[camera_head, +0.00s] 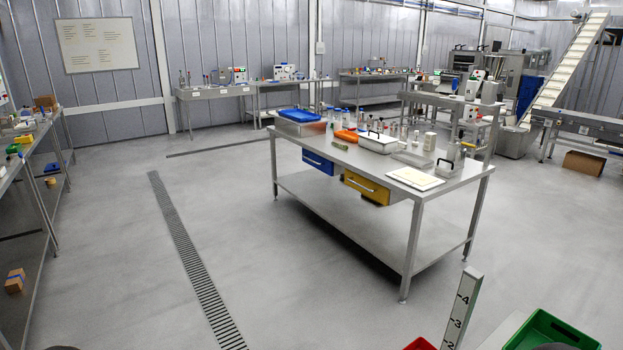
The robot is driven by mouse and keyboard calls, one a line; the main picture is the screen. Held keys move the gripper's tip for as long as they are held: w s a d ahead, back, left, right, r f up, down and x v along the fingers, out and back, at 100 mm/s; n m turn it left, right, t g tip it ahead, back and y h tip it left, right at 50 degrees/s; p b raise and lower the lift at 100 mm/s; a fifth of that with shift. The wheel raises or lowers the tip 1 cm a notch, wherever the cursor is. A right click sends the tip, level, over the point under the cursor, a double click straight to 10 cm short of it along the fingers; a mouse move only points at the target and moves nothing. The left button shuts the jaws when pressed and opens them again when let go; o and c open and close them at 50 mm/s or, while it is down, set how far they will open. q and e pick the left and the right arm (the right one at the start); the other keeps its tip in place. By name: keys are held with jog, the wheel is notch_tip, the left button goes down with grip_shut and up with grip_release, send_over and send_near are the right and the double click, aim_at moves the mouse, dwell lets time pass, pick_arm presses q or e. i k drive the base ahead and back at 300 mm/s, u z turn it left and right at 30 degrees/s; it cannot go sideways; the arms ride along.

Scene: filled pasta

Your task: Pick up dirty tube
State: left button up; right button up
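The central steel table (400,235) stands ahead of me, with bottles and labware on top. A small greenish-brown cylinder (342,148) lies on its side near the table's front edge, above the gap between the blue drawer (318,162) and the yellow drawer (366,188). It may be the dirty tube, but it is too small to be sure. Several upright clear bottles with blue caps stand behind it. Neither of my grippers is in view.
A green crate (550,329) and a numbered post (463,308) stand at the bottom right. Open floor with a drain grate (190,255) lies left of the table.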

aim_at(345, 147)
jog(key=u, duration=0.1)
jog(key=i, duration=3.1)
jog(key=z, duration=0.3)
jog(key=i, duration=1.85)
jog(key=u, duration=0.3)
jog(key=i, duration=0.5)
